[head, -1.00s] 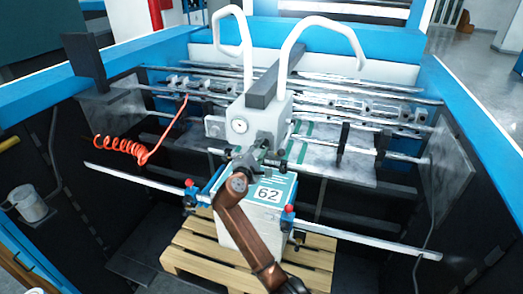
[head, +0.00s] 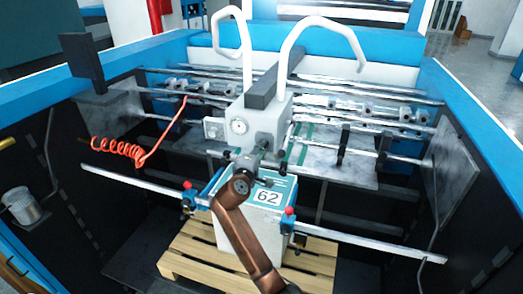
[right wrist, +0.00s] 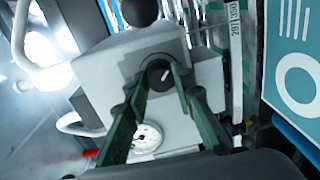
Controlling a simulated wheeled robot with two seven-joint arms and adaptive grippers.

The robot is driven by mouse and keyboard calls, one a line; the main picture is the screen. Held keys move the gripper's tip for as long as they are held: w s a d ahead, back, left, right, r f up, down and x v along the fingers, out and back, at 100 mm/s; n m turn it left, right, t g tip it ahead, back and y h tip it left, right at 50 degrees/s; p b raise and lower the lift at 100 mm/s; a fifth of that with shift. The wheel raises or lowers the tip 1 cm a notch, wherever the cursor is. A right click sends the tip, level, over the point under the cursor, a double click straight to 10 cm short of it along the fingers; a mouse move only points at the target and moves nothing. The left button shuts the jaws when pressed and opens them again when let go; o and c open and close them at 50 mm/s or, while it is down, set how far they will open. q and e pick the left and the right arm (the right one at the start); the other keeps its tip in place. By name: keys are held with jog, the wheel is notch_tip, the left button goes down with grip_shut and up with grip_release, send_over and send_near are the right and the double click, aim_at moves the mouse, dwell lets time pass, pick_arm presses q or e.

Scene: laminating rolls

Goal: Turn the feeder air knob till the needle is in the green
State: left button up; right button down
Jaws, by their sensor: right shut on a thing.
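The feeder air knob (right wrist: 160,76) is black with a light mark and sits on the grey feeder head's face in the right wrist view. My right gripper (right wrist: 164,68) is shut on it, one dark green finger on each side. In the head view my right gripper (head: 264,149) reaches the front of the feeder head (head: 262,120) and hides the knob. The round white gauge (head: 239,127) shows beside the gripper. In the right wrist view the gauge (right wrist: 147,138) is partly behind a finger; I cannot read its needle against the green. My left gripper is not in view.
White hoses (head: 324,24) arch above the feeder head. A paper stack (head: 245,222) marked 62 stands on a wooden pallet (head: 190,257) below. A coiled orange hose (head: 118,149) hangs at left. Metal rods and blue machine walls surround the space.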

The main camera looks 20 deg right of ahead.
jog(key=c, duration=1.6)
grip_release()
jog(key=v, duration=1.2)
jog(key=shift+d, duration=0.1)
